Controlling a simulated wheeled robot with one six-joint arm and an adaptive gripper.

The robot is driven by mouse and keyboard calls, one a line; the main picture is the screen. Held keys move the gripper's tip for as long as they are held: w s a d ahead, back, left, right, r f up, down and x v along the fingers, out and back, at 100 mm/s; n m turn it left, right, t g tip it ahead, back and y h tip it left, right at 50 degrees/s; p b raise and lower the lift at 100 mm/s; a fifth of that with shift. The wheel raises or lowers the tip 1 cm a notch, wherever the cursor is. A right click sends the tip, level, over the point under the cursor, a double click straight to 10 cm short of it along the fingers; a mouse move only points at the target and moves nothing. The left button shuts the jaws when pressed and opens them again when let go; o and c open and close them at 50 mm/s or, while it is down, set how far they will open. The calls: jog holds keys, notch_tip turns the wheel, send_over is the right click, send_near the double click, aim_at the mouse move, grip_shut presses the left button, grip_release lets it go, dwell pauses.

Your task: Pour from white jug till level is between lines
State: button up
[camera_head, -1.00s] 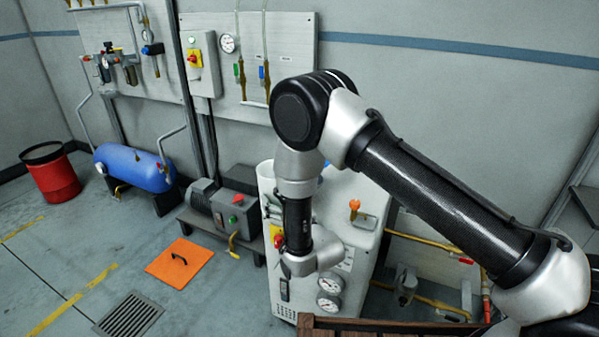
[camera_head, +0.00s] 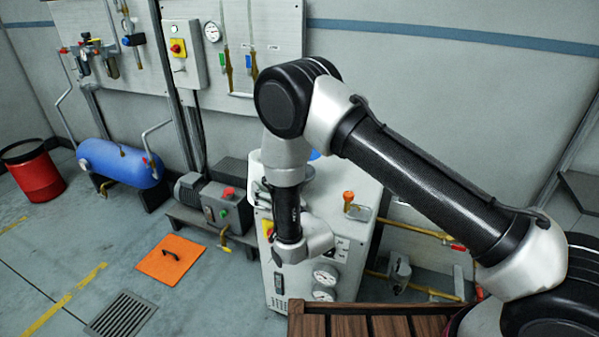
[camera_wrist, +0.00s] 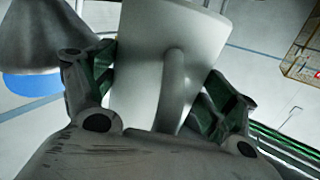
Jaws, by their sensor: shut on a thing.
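The white jug (camera_wrist: 165,50) fills the middle of the wrist view, with its handle (camera_wrist: 175,95) towards the camera. My gripper (camera_wrist: 155,92) is shut on the jug, with one green-padded finger on each side. The jug's mouth and contents are hidden. A grey cone-shaped thing (camera_wrist: 50,35) is left of the jug in the wrist view, above a blue round patch (camera_wrist: 32,85). In the head view my arm hides the gripper and most of what it holds. I cannot make out the level lines or a liquid level in either view.
A white machine cabinet (camera_head: 345,230) with gauges and an orange-topped fitting (camera_head: 348,198) stands behind my arm. A slatted wooden surface (camera_head: 375,325) is at the bottom. An orange floor plate (camera_head: 172,262), floor grating (camera_head: 120,315) and blue tank (camera_head: 120,163) are to the left.

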jog(key=shift+w+d+r+m, duration=0.1)
jog(key=shift+r+m, duration=0.4)
jog(key=shift+r, duration=0.25)
jog(key=shift+w+d+r+m, duration=0.1)
jog(key=shift+r+m, duration=0.4)
jog(key=shift+r, duration=0.25)
jog(key=shift+w+d+r+m, duration=0.2)
jog(key=shift+d+r+m, duration=0.15)
jog(key=shift+r+m, duration=0.4)
jog(key=shift+w+d+r+m, duration=0.25)
jog(key=shift+r+m, duration=0.3)
jog(key=shift+m, duration=0.4)
jog(key=shift+d+m, duration=0.1)
jog(key=shift+m, duration=1)
jog(key=shift+m+p, duration=0.4)
jog(key=shift+m, duration=1.1)
jog(key=shift+f+m, duration=0.2)
jog(key=shift+m, duration=0.4)
jog(key=shift+r, duration=0.1)
